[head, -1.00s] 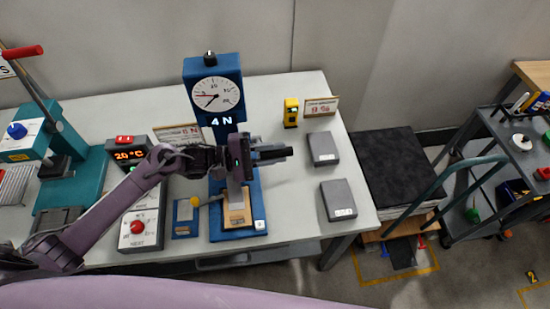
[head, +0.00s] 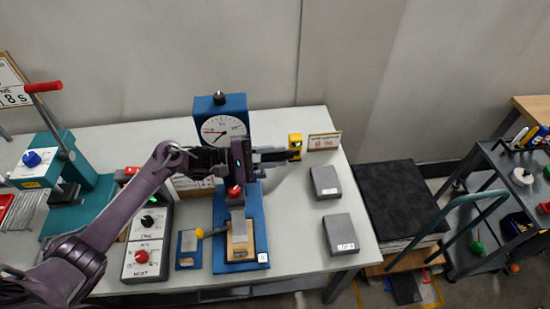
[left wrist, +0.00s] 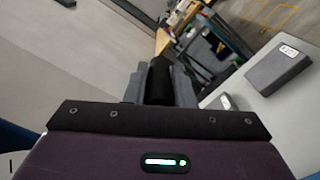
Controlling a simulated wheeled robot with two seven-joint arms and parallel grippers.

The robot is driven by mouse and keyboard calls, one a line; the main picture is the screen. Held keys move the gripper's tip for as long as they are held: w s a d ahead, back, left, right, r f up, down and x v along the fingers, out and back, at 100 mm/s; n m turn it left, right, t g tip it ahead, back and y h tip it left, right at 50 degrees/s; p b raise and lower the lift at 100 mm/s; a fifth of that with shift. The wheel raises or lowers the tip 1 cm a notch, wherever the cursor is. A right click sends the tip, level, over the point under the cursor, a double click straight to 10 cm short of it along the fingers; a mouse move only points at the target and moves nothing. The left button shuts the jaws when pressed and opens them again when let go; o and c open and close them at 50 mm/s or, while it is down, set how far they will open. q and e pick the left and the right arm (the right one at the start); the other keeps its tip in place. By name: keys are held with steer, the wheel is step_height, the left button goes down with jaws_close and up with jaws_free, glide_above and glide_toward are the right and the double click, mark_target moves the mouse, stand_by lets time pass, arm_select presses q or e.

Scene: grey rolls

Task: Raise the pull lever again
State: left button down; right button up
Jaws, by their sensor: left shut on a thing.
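The blue pull tester (head: 256,195) stands at the middle of the table with a round white gauge (head: 221,131) at its top. My left gripper (head: 274,156) is in front of its column, just below and right of the gauge, fingers pointing right. In the left wrist view a black cylindrical grip (left wrist: 160,80) sits between the closed fingers; I take it as the pull lever's handle. The rest of the lever is hidden behind my gripper. A red knob (head: 234,191) shows below the gripper, above the tester's wooden block (head: 240,249). My right gripper is not in view.
A yellow device (head: 295,146) stands close behind my left fingertips, beside a small sign (head: 324,141). Two grey boxes (head: 326,182) lie on the right of the table. A control box (head: 146,240) and a teal press (head: 88,190) stand left.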

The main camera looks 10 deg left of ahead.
arm_select(q)
steer(key=shift+w+a+f, duration=0.1)
steer(key=shift+a, duration=0.05)
steer(key=c, duration=1.6)
jaws_free()
steer(key=o, duration=0.3)
steer(key=shift+w+f, duration=0.15)
steer(key=shift+w, duration=0.05)
steer(key=shift+o, duration=0.2)
steer(key=shift+s, duration=0.15)
steer(key=shift+s+a, duration=0.1)
steer(key=shift+a, duration=0.3)
steer(key=b+v, duration=0.3)
steer(key=v, duration=0.4)
